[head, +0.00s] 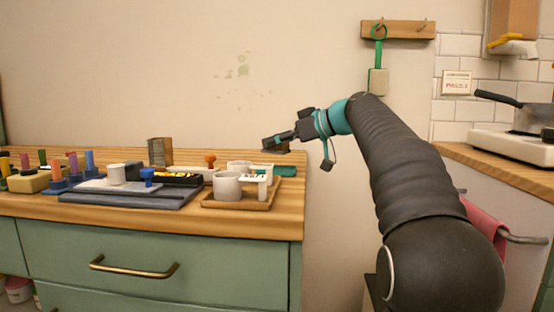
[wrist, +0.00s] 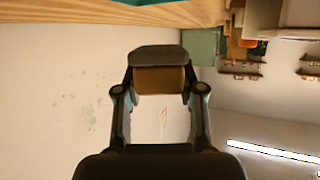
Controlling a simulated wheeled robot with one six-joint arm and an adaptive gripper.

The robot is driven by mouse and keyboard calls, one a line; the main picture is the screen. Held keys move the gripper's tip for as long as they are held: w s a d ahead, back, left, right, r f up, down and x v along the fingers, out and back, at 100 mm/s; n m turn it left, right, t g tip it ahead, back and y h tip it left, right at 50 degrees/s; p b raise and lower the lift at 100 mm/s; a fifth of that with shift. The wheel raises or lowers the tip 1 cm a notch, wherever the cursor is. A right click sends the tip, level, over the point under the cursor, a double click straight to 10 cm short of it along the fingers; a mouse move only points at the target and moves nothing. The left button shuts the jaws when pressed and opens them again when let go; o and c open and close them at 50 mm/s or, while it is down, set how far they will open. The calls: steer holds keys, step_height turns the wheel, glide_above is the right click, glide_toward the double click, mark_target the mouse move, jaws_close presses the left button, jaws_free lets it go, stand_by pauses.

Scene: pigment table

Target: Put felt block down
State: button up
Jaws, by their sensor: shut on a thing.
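The felt block shows in the wrist view as a brown body (wrist: 160,80) with a dark grey layer (wrist: 157,55) along one side. My gripper (wrist: 160,92) is shut on it, with a finger on each side. In the head view my gripper (head: 284,139) reaches left over the right end of the wooden counter (head: 250,228). The block (head: 275,148) is small and dark there, partly hidden by the fingers. It appears held above the counter; the exact gap below it is hard to tell.
A wooden tray (head: 235,205) with white cups (head: 227,187) stands near the counter's right end. A green item (head: 286,171) lies behind it. A dark grey mat (head: 130,198), coloured pegs (head: 72,164) and an upright brown block (head: 160,152) are further left. The counter's right edge is close.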

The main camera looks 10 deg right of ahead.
steer(key=shift+w+d+f, duration=0.2)
steer(key=shift+w+f, duration=0.15)
steer(key=shift+w, duration=0.3)
steer(key=shift+f+b, duration=0.6)
steer(key=shift+f, duration=1.45)
steer(key=shift+f, duration=0.15)
steer(key=o, duration=1.1)
steer(key=shift+o, duration=0.2)
steer(key=shift+r, duration=0.3)
steer(key=v, duration=1.2)
